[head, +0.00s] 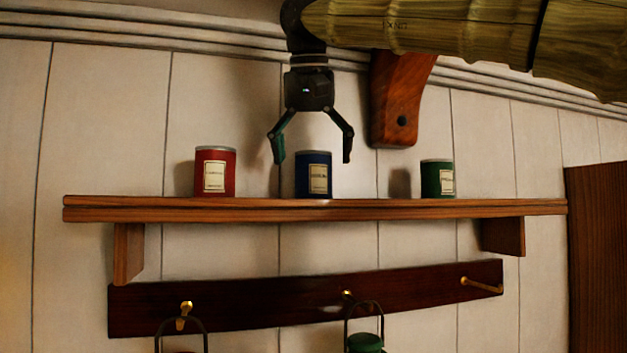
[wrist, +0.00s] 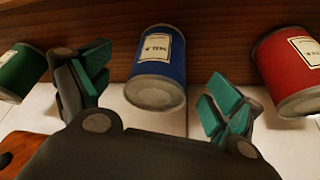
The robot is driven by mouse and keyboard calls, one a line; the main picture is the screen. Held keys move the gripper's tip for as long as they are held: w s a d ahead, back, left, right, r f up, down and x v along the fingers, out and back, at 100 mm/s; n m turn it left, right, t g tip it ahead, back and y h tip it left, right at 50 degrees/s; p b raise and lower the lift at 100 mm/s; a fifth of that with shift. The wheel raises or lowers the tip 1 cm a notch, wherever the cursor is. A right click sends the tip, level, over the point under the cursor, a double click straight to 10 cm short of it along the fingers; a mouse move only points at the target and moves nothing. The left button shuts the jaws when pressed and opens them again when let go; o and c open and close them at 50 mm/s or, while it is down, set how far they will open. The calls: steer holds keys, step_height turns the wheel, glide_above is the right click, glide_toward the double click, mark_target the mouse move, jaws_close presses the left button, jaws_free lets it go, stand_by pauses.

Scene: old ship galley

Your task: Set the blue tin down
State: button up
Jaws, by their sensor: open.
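The blue tin (head: 314,175) stands upright on the wooden shelf (head: 330,208), between the red and green tins. It has a pale label, and it also shows in the wrist view (wrist: 160,62) between my fingers. My gripper (head: 311,155) is above the blue tin, pointing down, with its fingers spread wide to either side. In the wrist view my gripper (wrist: 160,95) shows green finger pads apart from the tin, with a gap on each side. My gripper is open and empty.
A red tin (head: 215,172) stands left of the blue tin and a green tin (head: 437,178) stands right. A wooden bracket (head: 396,105) is on the wall beside my gripper. A dark rail (head: 240,312) with brass hooks and hanging lanterns is below the shelf.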

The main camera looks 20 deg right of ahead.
steer(key=v, duration=0.7)
steer(key=shift+b, duration=0.4)
